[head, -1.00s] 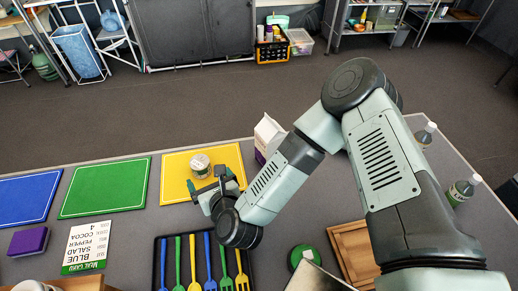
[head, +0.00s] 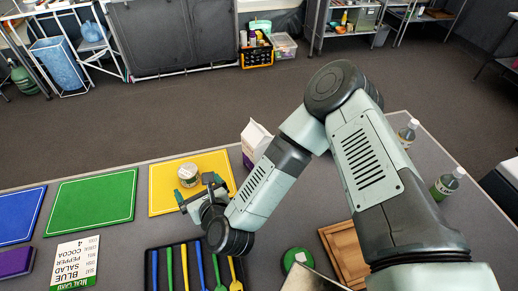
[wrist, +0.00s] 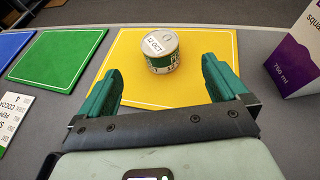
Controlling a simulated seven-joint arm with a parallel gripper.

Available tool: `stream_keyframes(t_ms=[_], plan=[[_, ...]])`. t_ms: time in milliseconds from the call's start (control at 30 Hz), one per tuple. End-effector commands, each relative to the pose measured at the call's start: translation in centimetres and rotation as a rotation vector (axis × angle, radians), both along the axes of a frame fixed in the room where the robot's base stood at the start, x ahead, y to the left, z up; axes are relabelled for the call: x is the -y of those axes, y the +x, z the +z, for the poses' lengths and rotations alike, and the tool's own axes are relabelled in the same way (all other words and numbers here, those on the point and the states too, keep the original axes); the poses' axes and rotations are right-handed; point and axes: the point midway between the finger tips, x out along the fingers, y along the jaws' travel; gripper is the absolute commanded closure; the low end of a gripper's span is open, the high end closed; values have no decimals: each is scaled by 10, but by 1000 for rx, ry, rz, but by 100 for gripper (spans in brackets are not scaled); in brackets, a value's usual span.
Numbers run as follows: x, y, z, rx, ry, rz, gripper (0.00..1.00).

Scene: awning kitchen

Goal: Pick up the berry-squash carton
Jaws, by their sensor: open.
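The berry-squash carton (head: 257,138) is white with a purple lower part and a gabled top. It stands upright on the grey table behind my forearm, which hides part of it in the head view. It also shows at the right edge of the wrist view (wrist: 298,55), cut off by the frame, to the right of my gripper. My gripper (head: 198,190) is open and empty, low over the front of the yellow board. In the wrist view its green fingers (wrist: 165,82) are spread, with a small can ahead of them.
The labelled can (wrist: 161,49) stands on the yellow board (head: 220,162). Green (head: 92,203) and blue (head: 20,215) boards lie to the left. A black cutlery tray (head: 148,270) is in front. A wooden board (head: 343,250) and two bottles (head: 447,183) are at right.

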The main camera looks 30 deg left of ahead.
Motion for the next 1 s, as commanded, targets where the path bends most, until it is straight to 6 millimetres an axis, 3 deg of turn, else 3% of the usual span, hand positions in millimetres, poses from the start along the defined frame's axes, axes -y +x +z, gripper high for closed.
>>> stream_keyframes(t_ms=[167, 267, 400, 500, 700, 900, 1000], plan=[[0, 1, 8, -1, 3, -1, 0], [0, 1, 41, 1, 6, -1, 0], [0, 1, 103, 5, 8, 0, 0], [0, 1, 139, 6, 6, 0, 0], [0, 1, 193, 5, 4, -1, 0], [0, 0, 237, 5, 3, -1, 0], [5, 13, 230, 142, -42, 35, 0]])
